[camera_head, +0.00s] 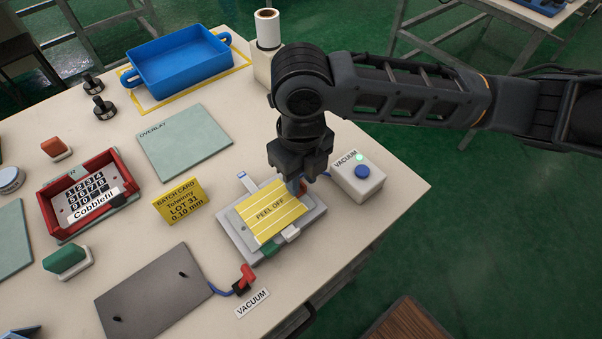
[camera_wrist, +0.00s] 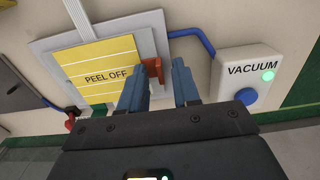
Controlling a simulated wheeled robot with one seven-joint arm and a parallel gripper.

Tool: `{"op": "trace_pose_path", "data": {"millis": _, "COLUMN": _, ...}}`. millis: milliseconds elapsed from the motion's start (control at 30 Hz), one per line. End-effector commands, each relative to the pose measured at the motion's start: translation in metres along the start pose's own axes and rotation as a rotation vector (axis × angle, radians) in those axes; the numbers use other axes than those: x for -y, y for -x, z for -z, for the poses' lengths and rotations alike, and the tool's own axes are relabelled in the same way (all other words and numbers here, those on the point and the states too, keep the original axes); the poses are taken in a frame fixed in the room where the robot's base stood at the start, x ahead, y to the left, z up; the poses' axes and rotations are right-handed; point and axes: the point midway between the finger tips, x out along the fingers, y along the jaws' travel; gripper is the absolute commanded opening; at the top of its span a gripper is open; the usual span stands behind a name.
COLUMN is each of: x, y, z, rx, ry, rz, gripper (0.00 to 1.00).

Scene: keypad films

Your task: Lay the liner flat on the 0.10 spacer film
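A yellow sheet with pale stripes, marked PEEL OFF (camera_head: 268,212), lies flat on a grey plate (camera_head: 234,236); it also shows in the wrist view (camera_wrist: 95,62). I take it for the liner; whether a spacer film lies under it cannot be seen. The yellow batch card (camera_head: 180,201) reads LOT 31, 0.10 mm. My gripper (camera_wrist: 161,66) is at the sheet's right edge, its two blue fingers apart with nothing clearly held. An orange-red piece (camera_wrist: 155,70) at the plate's edge shows beside the left finger. In the head view, my gripper (camera_head: 298,186) partly hides that corner.
A white VACUUM box (camera_head: 358,180) with blue button and lit green lamp stands close right of the plate. An OVERLAY sheet (camera_head: 186,142), blue tray (camera_head: 178,66), red keypad frame (camera_head: 60,219) and dark grey plate (camera_head: 150,294) lie around. The table's edge is near at right.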

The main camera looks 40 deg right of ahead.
Motion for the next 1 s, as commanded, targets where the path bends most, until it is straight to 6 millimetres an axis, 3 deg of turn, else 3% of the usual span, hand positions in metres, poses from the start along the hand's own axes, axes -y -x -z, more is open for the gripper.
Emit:
{"op": "trace_pose_path", "data": {"millis": 333, "x": 0.000, "y": 0.005, "z": -0.001, "rx": 0.001, "ry": 0.000, "rz": 0.000, "gripper": 0.34}}
{"op": "trace_pose_path", "data": {"millis": 700, "x": 0.000, "y": 0.060, "z": 0.000, "rx": 0.002, "ry": 0.001, "rz": 0.001, "gripper": 0.34}}
{"op": "trace_pose_path", "data": {"millis": 1000, "x": 0.000, "y": 0.078, "z": 0.000, "rx": 0.000, "ry": 0.000, "rz": 0.000, "gripper": 0.34}}
